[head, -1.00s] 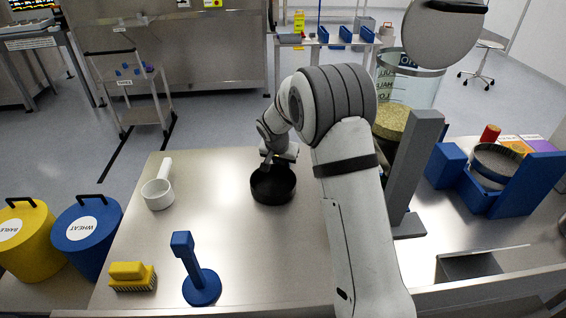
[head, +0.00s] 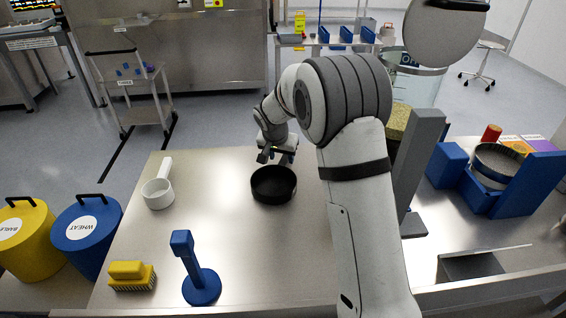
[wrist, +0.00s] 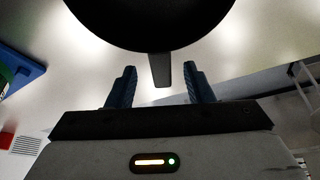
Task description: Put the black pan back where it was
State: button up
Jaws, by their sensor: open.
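The black pan (head: 273,186) sits upright on the steel table, near the middle of its back half in the head view. In the wrist view the pan (wrist: 150,22) fills the top, and its short handle (wrist: 161,70) points toward my gripper. My gripper (wrist: 160,80) is open, with a blue finger on either side of the handle's end and a gap on both sides. In the head view my gripper (head: 275,155) is just behind the pan, apart from its body. The handle is hidden there.
A white scoop (head: 158,193) stands to the left on the table (head: 235,250). A yellow brush (head: 131,276) and a blue stand (head: 200,285) are at the front left. A grey post (head: 415,165) and a blue sieve holder (head: 525,185) are to the right. The table's middle front is clear.

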aim_at(278, 179)
jog(key=v, duration=0.8)
jog(key=s+d+r+n, duration=0.1)
jog(key=s+d+r, duration=0.25)
jog(key=s, duration=0.35)
jog(key=s+d+r+n, duration=0.15)
jog(key=s+d, duration=0.25)
jog(key=s, duration=0.4)
jog(key=s+d+f+n+y, duration=0.1)
jog(key=s, duration=0.8)
jog(key=s+d+n+g, duration=0.1)
jog(key=s+d, duration=0.1)
jog(key=s, duration=0.8)
jog(key=shift+s+d+f+y+b, duration=0.25)
jog(key=shift+s+f+y+b, duration=0.05)
jog(key=shift+f+y, duration=0.1)
jog(key=shift+c, duration=0.2)
